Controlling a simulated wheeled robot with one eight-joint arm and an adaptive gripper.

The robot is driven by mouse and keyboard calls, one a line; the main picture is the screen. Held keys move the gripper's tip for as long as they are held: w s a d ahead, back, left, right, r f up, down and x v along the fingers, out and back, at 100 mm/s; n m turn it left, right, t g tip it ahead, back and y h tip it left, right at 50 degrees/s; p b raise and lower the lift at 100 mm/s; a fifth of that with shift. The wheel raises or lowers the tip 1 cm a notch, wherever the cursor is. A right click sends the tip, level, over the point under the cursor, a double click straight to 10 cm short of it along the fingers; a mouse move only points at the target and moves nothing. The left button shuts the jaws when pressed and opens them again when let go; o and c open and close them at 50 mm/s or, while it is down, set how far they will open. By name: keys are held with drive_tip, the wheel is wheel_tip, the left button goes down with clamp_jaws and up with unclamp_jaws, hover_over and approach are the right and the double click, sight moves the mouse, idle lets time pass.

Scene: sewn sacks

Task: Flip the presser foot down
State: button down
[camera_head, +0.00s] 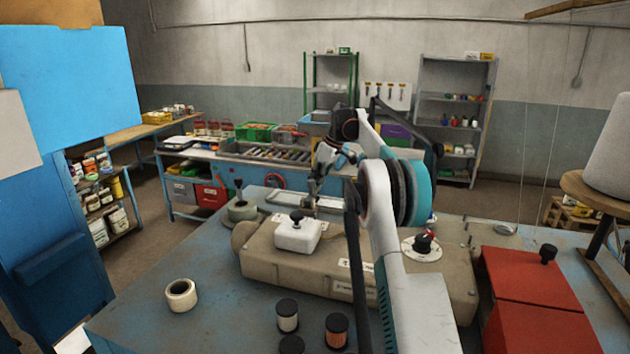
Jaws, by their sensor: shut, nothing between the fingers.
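My arm reaches over the machine from the lower right. My gripper (313,190) is small and dark in the picture, just beyond the machine and above its far edge. It is shut and holds nothing. The presser foot cannot be made out; the machine's body and my arm stand before that area. Whether my gripper touches anything there cannot be told.
A roll of tape (181,295) and several thread spools (337,330) stand on the near table. A red box (540,290) and a large grey cone (610,150) are at the right. A blue cabinet (45,250) stands close at left. The table's left part is mostly clear.

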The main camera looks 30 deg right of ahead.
drive_tip(key=shift+w+d+f, duration=0.15)
drive_tip(key=shift+d+f, duration=0.1)
drive_tip(key=shift+f, duration=0.5)
drive_tip(key=shift+f+b, duration=0.15)
drive_tip(key=shift+b, duration=0.15)
drive_tip(key=shift+s+f, duration=0.25)
drive_tip(key=shift+f, duration=0.05)
drive_tip(key=shift+r, duration=0.1)
drive_tip(key=v, duration=1.2)
drive_tip(key=shift+r, duration=0.3)
drive_tip(key=shift+a, duration=0.1)
